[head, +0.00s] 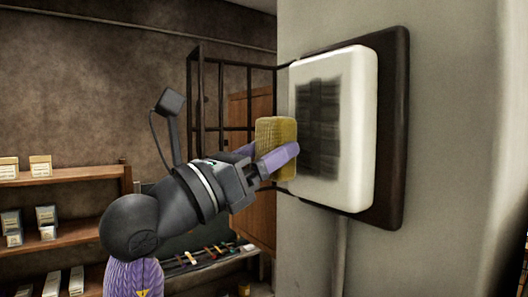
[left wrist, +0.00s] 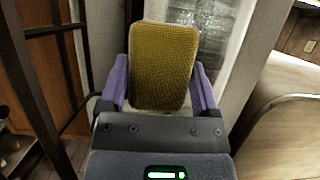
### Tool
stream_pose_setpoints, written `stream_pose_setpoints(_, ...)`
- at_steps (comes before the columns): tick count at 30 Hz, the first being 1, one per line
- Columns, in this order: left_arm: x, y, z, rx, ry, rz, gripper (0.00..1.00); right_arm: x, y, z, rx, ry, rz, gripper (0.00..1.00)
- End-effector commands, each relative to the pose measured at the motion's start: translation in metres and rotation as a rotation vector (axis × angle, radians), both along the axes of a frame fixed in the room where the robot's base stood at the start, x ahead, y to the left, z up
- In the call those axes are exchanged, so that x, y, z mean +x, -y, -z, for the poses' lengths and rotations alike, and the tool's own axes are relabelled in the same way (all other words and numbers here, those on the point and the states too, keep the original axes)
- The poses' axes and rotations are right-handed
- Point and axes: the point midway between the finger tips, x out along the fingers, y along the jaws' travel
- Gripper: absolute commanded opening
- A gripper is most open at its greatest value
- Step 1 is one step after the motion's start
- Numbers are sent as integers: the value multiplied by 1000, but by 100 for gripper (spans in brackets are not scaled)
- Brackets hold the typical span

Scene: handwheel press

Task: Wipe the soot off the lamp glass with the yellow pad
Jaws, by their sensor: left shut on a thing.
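The lamp glass (head: 357,125) is a white rounded panel on a dark backing plate (head: 397,75), fixed upright to a grey pillar. A dark, streaky patch of soot (head: 318,122) covers its left-middle part; it also shows in the left wrist view (left wrist: 203,35). My left gripper (head: 272,158) is shut on the yellow pad (head: 268,130), which stands upright between its purple fingers. In the left wrist view the pad (left wrist: 163,66) shows its broad woven back. The pad is close in front of the soot's left edge; I cannot tell whether it touches. My right gripper is not in view.
An open dark metal grille door (head: 221,95) stands just behind my left gripper, at the lamp's left side. Wooden shelves (head: 75,176) with small boxes are at the far left. A bench with coloured tools (head: 208,254) is below. A conduit (head: 340,255) runs down the pillar.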

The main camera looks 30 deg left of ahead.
Motion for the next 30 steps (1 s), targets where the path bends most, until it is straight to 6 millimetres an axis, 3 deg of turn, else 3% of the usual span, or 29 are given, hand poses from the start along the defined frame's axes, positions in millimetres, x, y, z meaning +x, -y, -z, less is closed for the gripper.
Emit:
stream_pose_setpoints(24,14,6,0,-1,1,1,33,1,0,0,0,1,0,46)
stream_pose_setpoints(30,5,26,0,1,3,2,33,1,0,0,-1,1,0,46)
